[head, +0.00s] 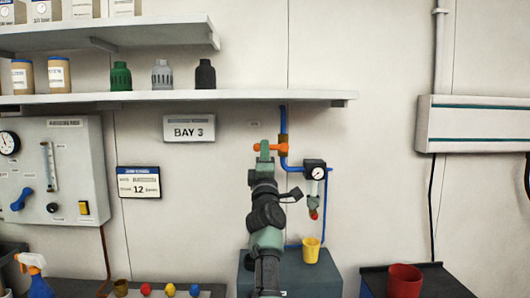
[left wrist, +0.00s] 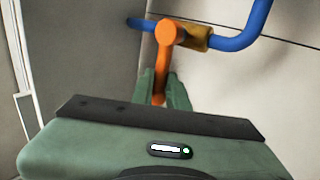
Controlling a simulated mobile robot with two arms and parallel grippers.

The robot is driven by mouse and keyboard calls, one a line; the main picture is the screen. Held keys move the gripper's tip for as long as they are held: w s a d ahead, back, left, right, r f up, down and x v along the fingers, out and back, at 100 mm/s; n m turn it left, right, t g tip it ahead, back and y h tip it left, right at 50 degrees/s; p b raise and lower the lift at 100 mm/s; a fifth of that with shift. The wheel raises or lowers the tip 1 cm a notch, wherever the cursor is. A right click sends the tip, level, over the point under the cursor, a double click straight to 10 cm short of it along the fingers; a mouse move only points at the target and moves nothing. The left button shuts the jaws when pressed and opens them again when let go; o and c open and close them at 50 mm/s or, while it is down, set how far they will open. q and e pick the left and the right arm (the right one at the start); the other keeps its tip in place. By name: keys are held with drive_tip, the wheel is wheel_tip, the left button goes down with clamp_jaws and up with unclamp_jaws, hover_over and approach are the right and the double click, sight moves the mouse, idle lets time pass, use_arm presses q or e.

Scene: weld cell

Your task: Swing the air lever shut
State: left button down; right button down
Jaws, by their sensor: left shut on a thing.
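The orange air lever (head: 285,148) sits on a brass valve in the blue pipe (head: 283,120) below the shelf. Its handle points left, across the upright run of pipe. My left gripper (head: 264,151) reaches up to the handle, its green fingers on either side of it. In the left wrist view the lever (left wrist: 171,33) runs from its round hub down between the fingers of my left gripper (left wrist: 161,92), which is shut on it. The fingers hide part of the handle. My right gripper is not in view.
A pressure gauge (head: 315,173) hangs on the pipe just right of the lever. A yellow cup (head: 311,250) stands on a grey box below. The shelf (head: 180,98) runs above, and a control panel (head: 60,200) is at left. The wall around the lever is mostly clear.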

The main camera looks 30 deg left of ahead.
use_arm(q)
drive_tip(key=shift+f, duration=0.15)
drive_tip(key=c, duration=1.4)
unclamp_jaws()
drive_tip(key=b+v, duration=0.2)
drive_tip(key=v, duration=0.5)
drive_tip(key=shift+s+d+f, duration=0.15)
drive_tip(key=shift+s+f, duration=0.05)
drive_tip(key=shift+s, duration=0.1)
